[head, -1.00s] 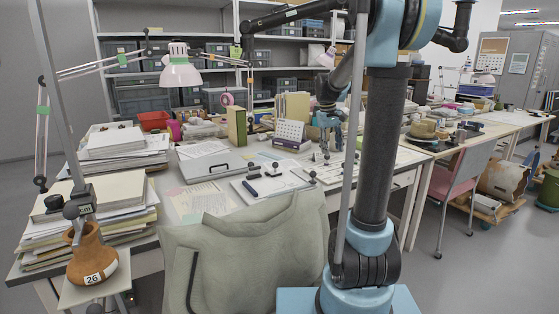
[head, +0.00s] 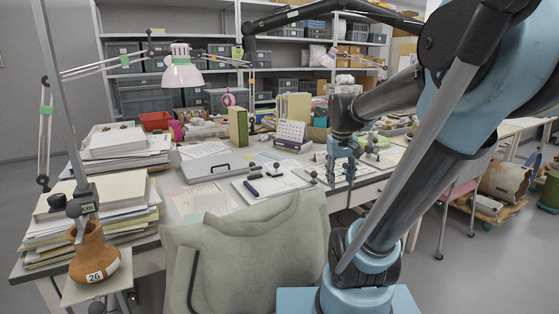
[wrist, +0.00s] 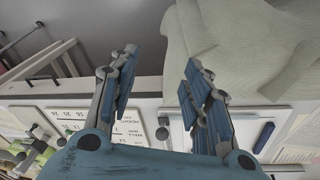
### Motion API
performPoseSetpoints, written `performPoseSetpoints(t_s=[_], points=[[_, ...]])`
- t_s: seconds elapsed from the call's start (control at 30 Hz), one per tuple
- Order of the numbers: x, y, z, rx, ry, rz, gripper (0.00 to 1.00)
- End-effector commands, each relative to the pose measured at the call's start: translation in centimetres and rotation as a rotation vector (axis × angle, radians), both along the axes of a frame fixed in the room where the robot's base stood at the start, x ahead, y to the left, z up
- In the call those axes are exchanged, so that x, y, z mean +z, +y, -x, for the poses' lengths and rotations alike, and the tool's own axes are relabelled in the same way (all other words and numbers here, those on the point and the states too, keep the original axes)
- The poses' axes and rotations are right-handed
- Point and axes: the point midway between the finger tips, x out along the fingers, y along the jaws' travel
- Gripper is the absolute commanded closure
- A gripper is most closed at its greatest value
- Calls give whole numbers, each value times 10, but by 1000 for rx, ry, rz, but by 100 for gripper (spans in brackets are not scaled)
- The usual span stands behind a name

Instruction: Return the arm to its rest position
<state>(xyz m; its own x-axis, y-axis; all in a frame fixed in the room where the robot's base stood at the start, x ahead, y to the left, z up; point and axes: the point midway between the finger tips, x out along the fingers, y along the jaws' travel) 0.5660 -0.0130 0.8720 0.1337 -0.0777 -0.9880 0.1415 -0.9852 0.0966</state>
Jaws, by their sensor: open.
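My gripper (head: 341,165) hangs over the right part of the desk in the head view, fingers pointing down, near the desk's front edge. In the wrist view my gripper (wrist: 152,95) shows its two blue-padded fingers spread apart with nothing between them. My arm crosses the right side of the head view, bent and leaning to the right. No object is held.
A grey-green draped chair back (head: 255,255) stands in front of the desk. An orange jar (head: 94,254) labelled 26 stands at the left on a small stand. Floor at the right is partly clear.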

Motion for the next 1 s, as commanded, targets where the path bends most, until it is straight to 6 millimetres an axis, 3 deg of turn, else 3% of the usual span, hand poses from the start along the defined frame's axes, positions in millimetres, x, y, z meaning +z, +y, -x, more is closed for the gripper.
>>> performPoseSetpoints(t_s=[0.2, 0.5, 0.73, 1.0], points=[[-31, 4, 53, -39, -24, -31, 56], [-82, 10, 111, -92, -53, -75, 56], [-106, 12, 132, -115, -64, -93, 56], [-109, 13, 134, -118, -66, -96, 56]])
